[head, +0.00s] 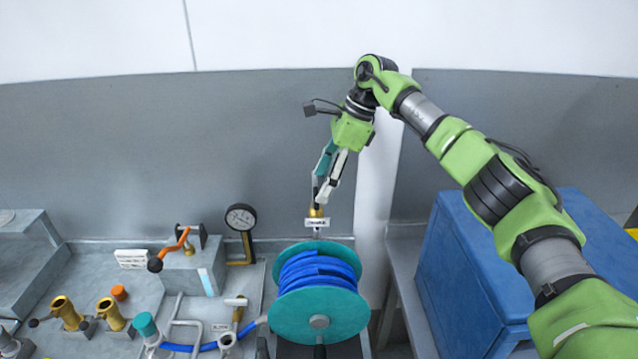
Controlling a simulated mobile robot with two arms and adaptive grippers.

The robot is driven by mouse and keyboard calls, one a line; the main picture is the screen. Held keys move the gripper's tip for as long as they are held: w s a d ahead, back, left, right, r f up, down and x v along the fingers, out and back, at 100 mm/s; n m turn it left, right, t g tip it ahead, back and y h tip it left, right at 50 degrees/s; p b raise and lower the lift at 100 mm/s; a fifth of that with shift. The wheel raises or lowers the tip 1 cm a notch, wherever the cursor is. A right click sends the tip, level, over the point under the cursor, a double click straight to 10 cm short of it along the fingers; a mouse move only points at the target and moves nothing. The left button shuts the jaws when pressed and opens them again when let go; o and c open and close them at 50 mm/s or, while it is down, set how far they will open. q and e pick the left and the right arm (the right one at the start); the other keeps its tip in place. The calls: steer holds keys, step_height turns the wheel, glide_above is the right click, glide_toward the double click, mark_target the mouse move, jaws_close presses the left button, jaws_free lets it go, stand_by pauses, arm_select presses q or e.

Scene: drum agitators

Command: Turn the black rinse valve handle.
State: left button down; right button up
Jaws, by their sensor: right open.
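My right gripper (319,198) comes down from the upper right and points downward, with its fingers apart. Its fingertips are just above a small brass fitting (317,212) with a white label (317,222), behind the hose reel. The fingers overlap the top of this fitting, so I cannot tell whether they touch it. A black handle does not show clearly on the fitting; it may be hidden by the fingers. My left gripper is not in view.
The teal reel with blue hose (318,272) stands in front of the fitting. A black gauge (241,217) and an orange lever (169,249) with a black knob are to the left. A large blue box (470,285) is right, below my arm. A pale column rises behind the gripper.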

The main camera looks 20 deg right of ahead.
mark_target(316, 194)
steer(key=shift+p+x, duration=0.45)
steer(key=shift+x, duration=1.1)
steer(key=shift+c, duration=0.4)
steer(key=c, duration=1)
steer(key=shift+c, duration=0.2)
